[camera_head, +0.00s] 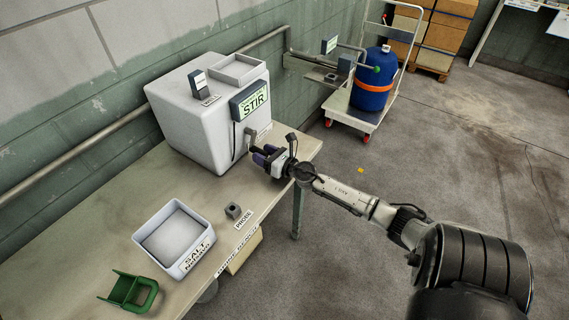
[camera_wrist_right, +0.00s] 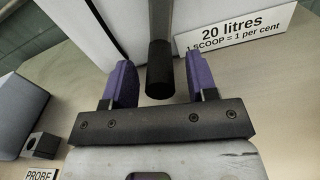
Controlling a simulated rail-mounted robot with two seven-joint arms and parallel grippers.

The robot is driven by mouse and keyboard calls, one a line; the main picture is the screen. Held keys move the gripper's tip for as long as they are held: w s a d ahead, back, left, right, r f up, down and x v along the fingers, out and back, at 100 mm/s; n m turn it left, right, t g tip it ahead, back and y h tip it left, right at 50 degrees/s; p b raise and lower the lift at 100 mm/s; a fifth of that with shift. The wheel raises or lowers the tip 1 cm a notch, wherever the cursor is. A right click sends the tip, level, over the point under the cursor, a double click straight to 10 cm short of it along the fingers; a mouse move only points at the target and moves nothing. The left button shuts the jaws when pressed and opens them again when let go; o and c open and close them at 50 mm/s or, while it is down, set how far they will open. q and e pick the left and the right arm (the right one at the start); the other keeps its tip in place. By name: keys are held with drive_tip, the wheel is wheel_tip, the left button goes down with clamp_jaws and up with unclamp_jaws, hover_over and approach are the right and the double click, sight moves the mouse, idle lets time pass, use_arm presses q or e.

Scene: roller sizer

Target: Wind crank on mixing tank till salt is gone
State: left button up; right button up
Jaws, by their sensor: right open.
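The white mixing tank (camera_head: 200,125) stands on the bench, with a display reading STIR (camera_head: 250,100) on its upper front corner. The crank's grey arm (camera_head: 249,133) hangs at the tank's front; in the right wrist view its black grip (camera_wrist_right: 160,72) points toward my palm. My right gripper (camera_head: 265,157) is open, with its purple fingers on either side of the black grip and visible gaps to it. The tank's inside and any salt in it are hidden. My left gripper is out of view.
A white tub labelled salt (camera_head: 174,207), a green scoop (camera_head: 130,290) and a small grey probe holder (camera_head: 233,210) stand on the bench (camera_head: 100,215). A trolley with a blue drum (camera_head: 374,75) stands behind. The floor at right is open.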

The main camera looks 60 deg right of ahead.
drive_tip(key=s+a, duration=0.1)
drive_tip(key=s, duration=1)
drive_tip(key=shift+s+a, duration=0.2)
drive_tip(key=shift+a, duration=0.15)
